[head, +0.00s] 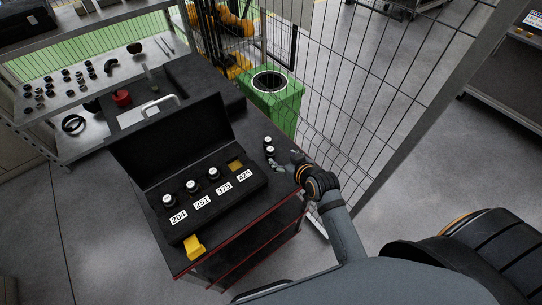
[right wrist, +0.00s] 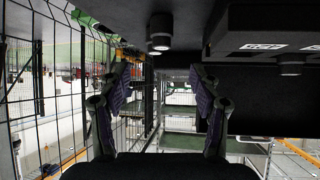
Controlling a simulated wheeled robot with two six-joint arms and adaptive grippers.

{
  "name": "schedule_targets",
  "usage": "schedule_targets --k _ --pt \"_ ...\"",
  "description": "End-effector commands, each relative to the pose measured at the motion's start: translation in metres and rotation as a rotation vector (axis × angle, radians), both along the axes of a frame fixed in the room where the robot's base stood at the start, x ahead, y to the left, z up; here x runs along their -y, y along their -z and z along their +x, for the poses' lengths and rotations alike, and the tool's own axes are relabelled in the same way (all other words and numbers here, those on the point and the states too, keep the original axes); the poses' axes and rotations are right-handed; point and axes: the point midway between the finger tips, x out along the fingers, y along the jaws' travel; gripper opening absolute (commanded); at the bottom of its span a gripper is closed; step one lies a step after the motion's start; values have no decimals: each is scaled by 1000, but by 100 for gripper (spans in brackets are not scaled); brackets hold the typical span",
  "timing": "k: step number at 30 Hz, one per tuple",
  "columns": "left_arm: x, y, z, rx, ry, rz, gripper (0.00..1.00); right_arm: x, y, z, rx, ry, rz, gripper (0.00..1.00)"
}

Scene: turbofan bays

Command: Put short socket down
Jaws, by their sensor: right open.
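Two small dark sockets with bright tops stand upright on the black cart top, right of the case: a farther one (head: 267,140) and a nearer one (head: 269,150). I cannot tell which is the short socket. My right gripper (head: 283,162) is low over the cart top, just in front of them. In the right wrist view its fingers (right wrist: 161,88) are spread with nothing between them, and a socket (right wrist: 160,28) stands beyond, apart from them. The black case (head: 215,183) holds three sockets by labels 204, 251 and 375; the slot at 425 (head: 236,166) shows yellow and is empty. My left gripper is out of view.
The open case lid (head: 168,138) rises behind the slots. A yellow piece (head: 194,246) sits at the cart's front edge. A green bin (head: 275,98) and wire fence (head: 370,70) stand beyond. A shelf (head: 60,100) with small parts is at left.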

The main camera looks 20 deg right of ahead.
Motion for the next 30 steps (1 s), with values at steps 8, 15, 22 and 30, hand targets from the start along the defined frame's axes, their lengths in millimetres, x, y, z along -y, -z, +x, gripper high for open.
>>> schedule_targets --k 8,15,22,30 --pt "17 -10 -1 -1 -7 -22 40 -6 22 36 -1 0 0 63" --pt "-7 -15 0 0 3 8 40 -7 28 43 -3 0 0 63" --pt "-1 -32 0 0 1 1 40 -13 43 70 -4 -1 -1 63" --pt "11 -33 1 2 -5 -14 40 -15 55 83 -3 0 0 63"
